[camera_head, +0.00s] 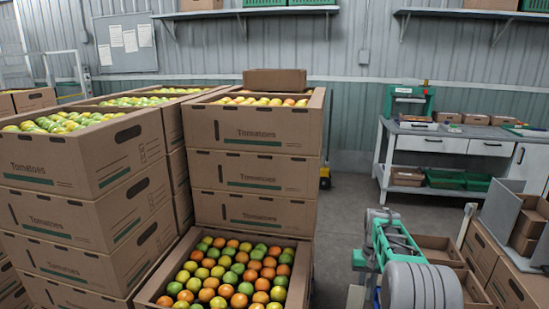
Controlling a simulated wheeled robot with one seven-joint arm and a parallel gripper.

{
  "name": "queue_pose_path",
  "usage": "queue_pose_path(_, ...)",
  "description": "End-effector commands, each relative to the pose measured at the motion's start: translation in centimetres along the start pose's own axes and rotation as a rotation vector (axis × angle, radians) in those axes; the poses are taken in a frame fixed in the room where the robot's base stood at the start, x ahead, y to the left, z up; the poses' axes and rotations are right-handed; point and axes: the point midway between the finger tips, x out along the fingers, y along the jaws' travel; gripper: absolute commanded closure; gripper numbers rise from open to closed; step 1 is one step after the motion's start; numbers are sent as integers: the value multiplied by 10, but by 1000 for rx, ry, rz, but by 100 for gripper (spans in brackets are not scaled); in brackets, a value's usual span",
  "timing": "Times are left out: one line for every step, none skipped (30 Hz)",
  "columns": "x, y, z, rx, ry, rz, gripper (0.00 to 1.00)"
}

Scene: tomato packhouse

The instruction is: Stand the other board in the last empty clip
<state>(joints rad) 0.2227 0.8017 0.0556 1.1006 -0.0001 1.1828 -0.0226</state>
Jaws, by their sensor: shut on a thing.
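I cannot make out a clip or a board for certain in the head view. A narrow pale upright piece (466,224) stands to the right of my arm, and I cannot tell what it is. My grey and teal arm rises at the lower right of centre, with a thick grey rounded link nearest the camera. The links hide what lies behind and below them. My gripper's fingers do not show, nor does anything held in them.
An open carton of mixed tomatoes (273,240) stands left of my arm, before tall carton stacks (255,174). At right, a grey upright panel (500,215) stands by small cardboard boxes (529,224). A workbench (455,132) stands behind, with clear floor (348,180) before it.

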Motion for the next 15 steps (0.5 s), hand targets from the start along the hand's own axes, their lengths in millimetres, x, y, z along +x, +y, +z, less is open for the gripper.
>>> queue_pose_path(-18,-2,2,-3,5,0,100)
queue_pose_path(-20,-5,6,-7,9,0,100)
queue_pose_path(-28,-8,10,-12,15,0,100)
queue_pose_path(-33,-10,13,-15,19,0,100)
queue_pose_path(-39,-12,16,-18,24,0,100)
queue_pose_path(-45,-14,21,-22,30,0,100)
queue_pose_path(-49,-16,24,-24,33,0,100)
queue_pose_path(-54,-17,26,-26,36,0,100)
queue_pose_path(-58,-19,30,-29,39,0,100)
queue_pose_path(-61,-20,32,-31,41,0,100)
queue_pose_path(-62,-21,34,-32,42,0,100)
queue_pose_path(-65,-22,36,-34,45,0,100)
queue_pose_path(-66,-22,37,-35,46,0,100)
queue_pose_path(-67,-23,38,-36,47,0,100)
queue_pose_path(-68,-23,39,-36,47,0,100)
